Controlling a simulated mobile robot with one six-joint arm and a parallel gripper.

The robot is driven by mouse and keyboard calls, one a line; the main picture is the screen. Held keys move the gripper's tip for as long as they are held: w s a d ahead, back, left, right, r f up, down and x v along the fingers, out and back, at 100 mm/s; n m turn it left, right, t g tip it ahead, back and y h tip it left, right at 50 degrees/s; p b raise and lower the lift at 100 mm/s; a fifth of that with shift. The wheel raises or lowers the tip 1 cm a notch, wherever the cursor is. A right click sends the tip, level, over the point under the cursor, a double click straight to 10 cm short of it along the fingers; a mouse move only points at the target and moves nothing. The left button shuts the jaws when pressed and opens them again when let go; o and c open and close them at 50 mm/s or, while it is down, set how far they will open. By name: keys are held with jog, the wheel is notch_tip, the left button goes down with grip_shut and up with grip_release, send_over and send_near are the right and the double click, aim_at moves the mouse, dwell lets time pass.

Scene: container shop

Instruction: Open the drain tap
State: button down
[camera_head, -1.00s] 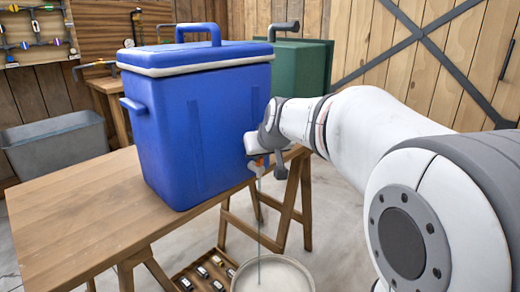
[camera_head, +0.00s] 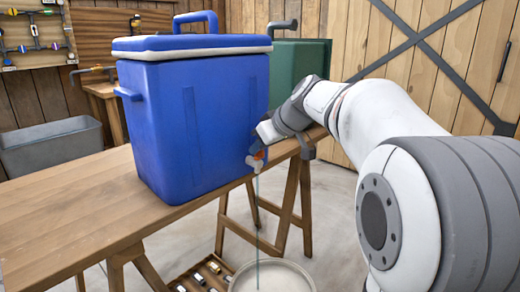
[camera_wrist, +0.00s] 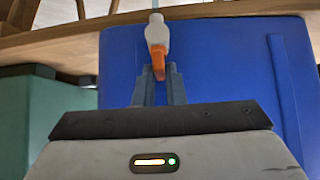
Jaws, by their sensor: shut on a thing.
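The drain tap (camera_head: 254,163) is a small white fitting with an orange handle (camera_head: 259,154), low on the right side of the blue cooler (camera_head: 195,130). A thin, pale vertical stream (camera_head: 258,215) runs from the tap down to a round, pale bucket (camera_head: 235,284) on the floor. My gripper (camera_wrist: 159,78) is at the tap, its two fingers shut on the orange handle (camera_wrist: 156,66). The white tap body (camera_wrist: 156,28) lies just beyond the fingertips in the wrist view. My gripper partly hides the tap in the head view.
The cooler stands on a wooden trestle table (camera_head: 75,200). A green container (camera_head: 298,75) stands behind it. A wooden tray with small items (camera_head: 205,274) lies on the floor beside the bucket. A grey tub (camera_head: 52,145) is at the left.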

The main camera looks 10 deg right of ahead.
dwell(0.3)
jog(key=c, duration=1.8)
grip_release()
jog(key=p+v, duration=0.2)
jog(key=v, duration=0.5)
jog(key=shift+s+d+r+p, duration=0.2)
jog(key=shift+r+p, duration=0.1)
jog(key=s+a+r+m+g+h+p, duration=0.1)
jog(key=s+r+m+p, duration=0.1)
jog(key=s+p, duration=0.6)
jog(key=s+a+r+m+g+h+p, duration=0.1)
jog(key=s+r+p, duration=0.3)
jog(key=s+p, duration=0.4)
jog(key=s+a+r+m+g+h+p, duration=0.1)
jog(key=s+r+m+g+h+p, duration=0.2)
jog(key=s+p, duration=0.5)
jog(key=shift+s+m+p, duration=0.1)
jog(key=shift+m+p, duration=0.2)
jog(key=shift+p, duration=3.65)
